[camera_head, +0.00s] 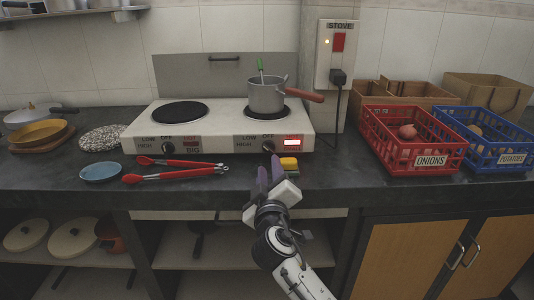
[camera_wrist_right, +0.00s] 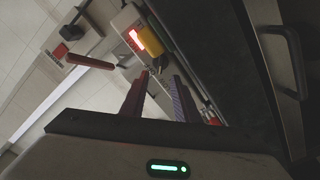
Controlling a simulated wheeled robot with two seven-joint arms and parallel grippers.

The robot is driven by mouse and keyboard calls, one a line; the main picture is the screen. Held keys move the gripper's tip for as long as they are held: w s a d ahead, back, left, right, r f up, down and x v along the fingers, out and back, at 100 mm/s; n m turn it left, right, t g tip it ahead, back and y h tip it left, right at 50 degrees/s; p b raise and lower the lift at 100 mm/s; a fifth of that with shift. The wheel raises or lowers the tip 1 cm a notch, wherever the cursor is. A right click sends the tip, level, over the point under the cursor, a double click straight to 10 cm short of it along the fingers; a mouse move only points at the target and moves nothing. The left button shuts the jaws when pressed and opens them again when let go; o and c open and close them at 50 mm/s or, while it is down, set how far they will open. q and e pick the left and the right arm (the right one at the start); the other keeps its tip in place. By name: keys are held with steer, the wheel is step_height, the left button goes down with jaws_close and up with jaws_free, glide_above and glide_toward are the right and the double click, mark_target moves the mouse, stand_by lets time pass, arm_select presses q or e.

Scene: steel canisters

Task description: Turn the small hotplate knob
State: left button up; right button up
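The two-burner hotplate (camera_head: 220,128) stands on the dark counter. Its right-hand knob (camera_head: 268,146) sits left of a lit red HOT indicator (camera_head: 292,142); the label below is hidden by my gripper. The left knob (camera_head: 168,147) is marked BIG, so the right one appears to be the small knob. My right gripper (camera_head: 270,174) is in front of and below the right knob, apart from it as far as I can tell. In the right wrist view its two fingers (camera_wrist_right: 160,78) are apart with nothing clearly between them. My left gripper is not in view.
A saucepan (camera_head: 265,97) with a red handle stands on the right burner. A yellow sponge (camera_head: 289,164) lies right of my gripper. Red tongs (camera_head: 175,174) and a blue dish (camera_head: 100,172) lie at the left front. A red ONIONS crate (camera_head: 392,162) stands at the right.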

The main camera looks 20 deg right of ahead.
mark_target(268, 151)
steer(key=x, duration=0.7)
steer(key=shift+w+d+f+b, duration=0.1)
steer(key=shift+w+d+b, duration=0.05)
steer(key=shift+w+b, duration=0.2)
steer(key=shift+c, duration=0.3)
jaws_close()
